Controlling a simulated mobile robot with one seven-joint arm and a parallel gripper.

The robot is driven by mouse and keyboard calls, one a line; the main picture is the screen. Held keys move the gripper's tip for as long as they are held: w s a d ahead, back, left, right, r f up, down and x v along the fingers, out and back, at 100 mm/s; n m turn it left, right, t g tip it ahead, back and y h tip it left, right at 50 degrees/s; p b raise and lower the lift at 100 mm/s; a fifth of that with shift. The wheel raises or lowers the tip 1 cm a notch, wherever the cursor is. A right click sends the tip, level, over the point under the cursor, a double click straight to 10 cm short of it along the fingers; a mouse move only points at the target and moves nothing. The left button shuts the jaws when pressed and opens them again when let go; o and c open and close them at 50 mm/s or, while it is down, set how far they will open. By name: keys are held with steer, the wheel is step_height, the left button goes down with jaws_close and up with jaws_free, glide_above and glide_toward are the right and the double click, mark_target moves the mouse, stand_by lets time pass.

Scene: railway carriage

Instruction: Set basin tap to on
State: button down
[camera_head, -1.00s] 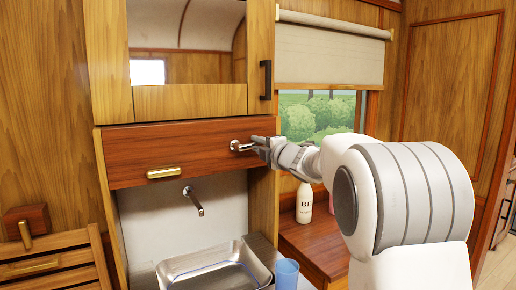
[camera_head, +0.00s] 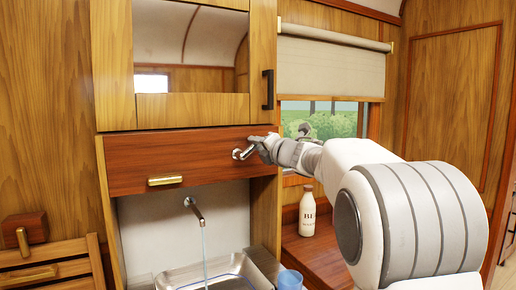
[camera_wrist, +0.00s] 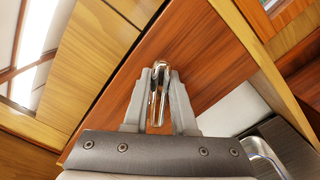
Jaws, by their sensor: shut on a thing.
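The tap lever (camera_head: 243,152) is a chrome handle on the right part of the reddish wooden panel above the basin. My gripper (camera_head: 262,145) is at the lever from the right. In the wrist view the chrome lever (camera_wrist: 158,85) stands between the two fingers of my gripper (camera_wrist: 159,100), which are shut on it. The spout (camera_head: 194,208) comes out of the back wall under the panel. A thin stream of water (camera_head: 205,250) runs from it into the steel basin (camera_head: 175,281). The basin is cut off by the lower picture edge.
A blue cup (camera_head: 290,280) stands right of the basin. A white bottle (camera_head: 307,212) stands on the wooden side counter below the window. A mirrored cabinet (camera_head: 190,50) with a dark handle is above the panel. A brass handle (camera_head: 165,181) is on the panel's left part.

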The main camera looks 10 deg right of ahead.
stand_by(0.3)
steer(key=c, duration=0.7)
jaws_free()
steer(key=v, duration=1.7)
steer(key=shift+s+r, duration=0.1)
steer(key=shift+s, duration=0.1)
